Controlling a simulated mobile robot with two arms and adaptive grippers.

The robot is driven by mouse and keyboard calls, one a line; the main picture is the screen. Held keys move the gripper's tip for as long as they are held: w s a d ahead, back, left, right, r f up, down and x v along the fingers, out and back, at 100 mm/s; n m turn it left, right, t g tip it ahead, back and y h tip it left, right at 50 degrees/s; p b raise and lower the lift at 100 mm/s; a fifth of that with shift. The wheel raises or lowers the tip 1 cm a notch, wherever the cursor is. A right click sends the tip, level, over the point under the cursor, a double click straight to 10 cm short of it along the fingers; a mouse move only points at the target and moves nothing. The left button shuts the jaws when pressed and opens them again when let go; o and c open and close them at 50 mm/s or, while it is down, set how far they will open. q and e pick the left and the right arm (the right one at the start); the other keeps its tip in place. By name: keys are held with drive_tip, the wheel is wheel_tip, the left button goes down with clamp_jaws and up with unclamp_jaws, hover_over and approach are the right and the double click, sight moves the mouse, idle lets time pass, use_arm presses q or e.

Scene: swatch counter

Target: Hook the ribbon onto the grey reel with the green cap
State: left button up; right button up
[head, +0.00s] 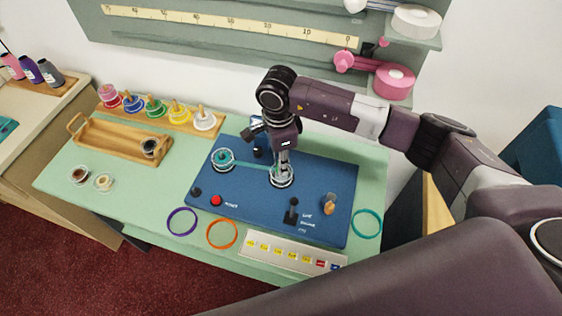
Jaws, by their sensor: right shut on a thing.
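A blue board (250,205) lies on the green counter. A reel with a teal winding (223,158) stands near the board's left edge. A teal ribbon (250,166) runs from it to the right, to a pale grey reel (281,181) near the middle of the board. My right gripper (283,167) points down right over the grey reel. It is shut, apparently on the ribbon's end. The gripper covers the top of the grey reel, so its cap and whether the ribbon touches the reel are hidden. My left gripper is out of view.
A red button (216,200), black lever (291,212) and wooden knob (329,203) are on the board. Purple (182,222), orange (222,234) and teal (367,223) rings lie around it. A wooden tray (110,140) and spool rack (174,121) stand left.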

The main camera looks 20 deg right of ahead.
drive_tip(key=shift+f, duration=0.2)
drive_tip(key=o, duration=1)
drive_tip(key=shift+c, duration=0.2)
drive_tip(key=shift+r+p, duration=1.55)
drive_tip(key=shift+r, duration=2)
